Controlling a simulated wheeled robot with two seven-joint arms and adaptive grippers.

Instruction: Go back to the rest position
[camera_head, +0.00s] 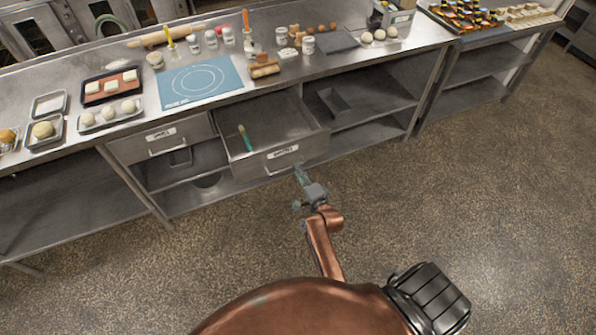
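My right gripper (300,174) is at the front of the open drawer (283,153), close to its handle and label. The fingers look small here, and I cannot tell whether they are apart, shut or touching the handle. My copper-coloured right arm reaches up to it from below. The drawer is pulled out and holds a green-handled tool (245,138). My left gripper is not in view.
A steel counter (270,88) runs across the back with a blue mat (200,82), dough trays (110,112), a rolling pin (165,36) and jars. A closed drawer (160,139) is left of the open one. The speckled floor (440,210) is clear.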

